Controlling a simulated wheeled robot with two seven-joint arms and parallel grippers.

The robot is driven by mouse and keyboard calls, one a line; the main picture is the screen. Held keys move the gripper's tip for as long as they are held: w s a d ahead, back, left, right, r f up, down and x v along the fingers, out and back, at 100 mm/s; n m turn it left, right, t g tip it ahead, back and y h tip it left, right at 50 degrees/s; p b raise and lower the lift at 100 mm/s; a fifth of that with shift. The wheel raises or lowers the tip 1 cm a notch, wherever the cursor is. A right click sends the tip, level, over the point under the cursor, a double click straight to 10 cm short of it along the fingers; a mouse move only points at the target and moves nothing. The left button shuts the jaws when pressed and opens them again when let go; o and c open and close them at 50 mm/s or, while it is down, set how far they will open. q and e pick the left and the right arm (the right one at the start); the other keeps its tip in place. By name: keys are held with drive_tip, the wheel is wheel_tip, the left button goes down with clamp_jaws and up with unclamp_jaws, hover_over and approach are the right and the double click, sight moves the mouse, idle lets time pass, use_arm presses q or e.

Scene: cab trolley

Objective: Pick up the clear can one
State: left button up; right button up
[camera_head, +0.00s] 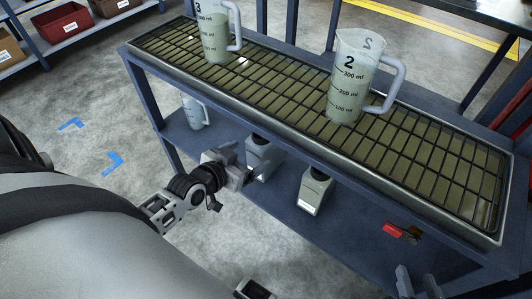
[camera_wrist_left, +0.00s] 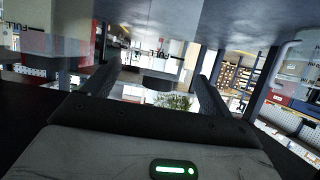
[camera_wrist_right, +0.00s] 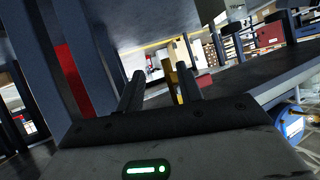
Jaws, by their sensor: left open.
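A clear can (camera_head: 195,112) with faint markings stands on the trolley's lower shelf at the left; its number is not readable. Two clear measuring jugs stand on the top rack, one marked 2 (camera_head: 352,82) and one marked 3 (camera_head: 216,30). My left gripper (camera_head: 246,172) is open at the front of the lower shelf, right of and nearer than the clear can, close to a grey bottle (camera_head: 262,158). Its spread fingers show in the left wrist view (camera_wrist_left: 155,80). My right gripper (camera_wrist_right: 160,75) is open and empty; its fingers show at the lower right in the head view (camera_head: 417,284).
A second grey bottle (camera_head: 316,192) stands on the lower shelf, with a red-handled item (camera_head: 402,232) farther right. The blue trolley frame (camera_head: 150,95) and the top rack (camera_head: 430,150) overhang the lower shelf. Bare floor (camera_head: 85,105) lies to the left.

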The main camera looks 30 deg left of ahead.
sight(255, 152)
use_arm(q)
drive_tip(key=x, duration=0.3)
drive_tip(key=shift+s, duration=0.1)
drive_tip(key=shift+w+f+b, duration=0.2)
drive_tip(key=shift+w+b, duration=0.15)
drive_tip(key=shift+w, duration=0.1)
drive_tip(key=x, duration=0.1)
drive_tip(key=b+x, duration=0.1)
drive_tip(key=x, duration=0.2)
drive_tip(key=shift+w+a+f+b, duration=0.15)
drive_tip(key=shift+w+a+b, duration=0.05)
drive_tip(key=shift+a+b, duration=0.1)
drive_tip(key=shift+w, duration=0.2)
use_arm(e)
drive_tip(key=shift+g, duration=0.7)
drive_tip(key=f, duration=0.3)
drive_tip(key=w+a+f, duration=0.1)
drive_tip(key=f, duration=0.1)
drive_tip(key=shift+a+f, duration=0.1)
use_arm(q)
drive_tip(key=c, duration=1.5)
drive_tip(key=shift+o, duration=0.2)
use_arm(e)
drive_tip(key=shift+r+y, duration=0.2)
drive_tip(key=shift+y, duration=0.1)
drive_tip(key=shift+r, duration=0.1)
